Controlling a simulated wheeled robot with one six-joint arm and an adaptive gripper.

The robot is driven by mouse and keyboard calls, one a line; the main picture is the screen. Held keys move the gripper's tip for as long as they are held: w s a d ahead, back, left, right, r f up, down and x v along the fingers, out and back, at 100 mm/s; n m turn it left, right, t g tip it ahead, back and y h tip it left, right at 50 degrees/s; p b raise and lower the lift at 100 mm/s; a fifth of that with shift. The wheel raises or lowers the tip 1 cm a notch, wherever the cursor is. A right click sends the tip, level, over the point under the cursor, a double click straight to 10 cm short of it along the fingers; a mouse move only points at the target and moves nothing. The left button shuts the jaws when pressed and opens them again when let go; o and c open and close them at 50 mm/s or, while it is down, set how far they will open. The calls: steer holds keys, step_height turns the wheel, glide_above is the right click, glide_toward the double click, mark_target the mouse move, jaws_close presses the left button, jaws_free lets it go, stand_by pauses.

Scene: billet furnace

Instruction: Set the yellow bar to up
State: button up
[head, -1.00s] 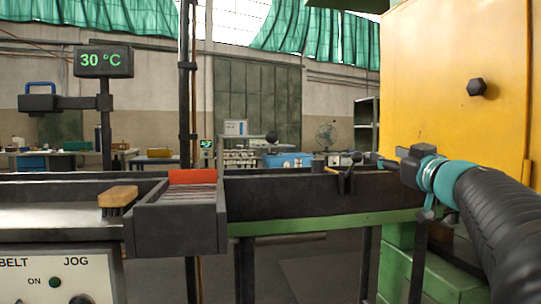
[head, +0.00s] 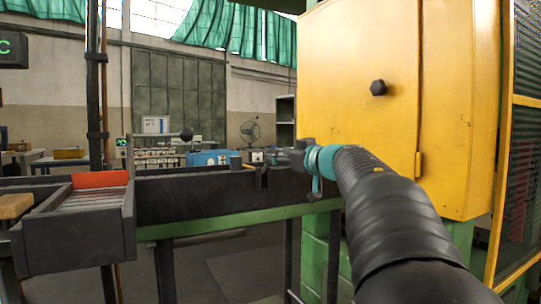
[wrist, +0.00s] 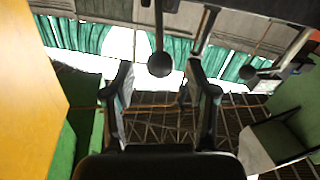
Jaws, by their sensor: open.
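A small yellow bar (head: 248,167) shows only as a short strip at a dark bracket on the far rim of the trough in the head view; its setting is too small to tell. My gripper (head: 297,156) is just right of it in the picture, and a gap shows between them. In the wrist view my gripper (wrist: 160,72) has its two fingers wide apart with nothing held. A black ball knob on a rod (wrist: 159,64) appears between the fingertips, apart from them. A second black ball knob (wrist: 247,72) is to the right.
The yellow cabinet (head: 358,100) with a black knob stands close on the right. A dark box with a red plate (head: 100,180) is at the left. Benches stand behind.

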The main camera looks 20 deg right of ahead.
steer(key=shift+x, duration=1.75)
